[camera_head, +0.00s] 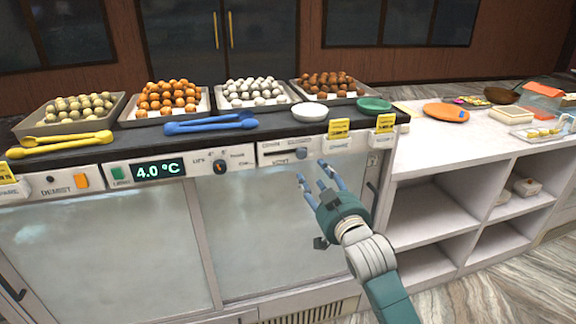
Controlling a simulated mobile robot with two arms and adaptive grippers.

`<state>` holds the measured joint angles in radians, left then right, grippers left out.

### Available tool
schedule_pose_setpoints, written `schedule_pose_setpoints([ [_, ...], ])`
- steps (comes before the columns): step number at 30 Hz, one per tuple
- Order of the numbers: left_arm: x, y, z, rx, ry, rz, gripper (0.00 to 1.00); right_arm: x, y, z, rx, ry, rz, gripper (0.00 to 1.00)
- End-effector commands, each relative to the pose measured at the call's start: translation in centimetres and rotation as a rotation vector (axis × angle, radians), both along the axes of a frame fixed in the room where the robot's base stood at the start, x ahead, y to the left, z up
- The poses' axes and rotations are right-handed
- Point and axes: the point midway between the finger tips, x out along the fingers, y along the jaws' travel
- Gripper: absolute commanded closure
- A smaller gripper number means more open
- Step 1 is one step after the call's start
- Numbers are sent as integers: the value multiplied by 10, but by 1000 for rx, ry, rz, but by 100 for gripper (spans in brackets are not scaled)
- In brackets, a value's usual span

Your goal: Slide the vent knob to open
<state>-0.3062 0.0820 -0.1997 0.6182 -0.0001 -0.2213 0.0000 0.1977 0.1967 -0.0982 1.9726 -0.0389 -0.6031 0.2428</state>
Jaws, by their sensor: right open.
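The vent knob (301,153) is a small grey-blue slider on the white control panel (270,152) of the counter front. It sits toward the right end of its slot, above lettering that seems to read VENT. My right gripper (319,175) is open and empty, with its blue-grey fingers pointing up toward the panel. Its fingertips are just below and to the right of the knob and look apart from it. The exact depth gap cannot be told. My left gripper is not in view.
A 4.0 °C display (159,170), a dial (220,166) and an orange switch (82,181) share the panel. Yellow tags (338,129) hang over the counter edge. Sweets trays, blue tongs (210,123) and a white bowl (310,112) stand above. Open shelves (435,215) are at right.

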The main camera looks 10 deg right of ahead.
Motion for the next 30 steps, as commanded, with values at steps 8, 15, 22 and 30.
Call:
schedule_pose_setpoints([
  [8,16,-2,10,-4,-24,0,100,26,1,12,3,-15,0,56],
  [15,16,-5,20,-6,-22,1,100,71,3,12,2,-14,0,56],
  [22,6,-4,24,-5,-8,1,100,98,4,10,2,-15,1,56],
  [30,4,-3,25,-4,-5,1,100,107,4,9,0,-14,1,56],
])
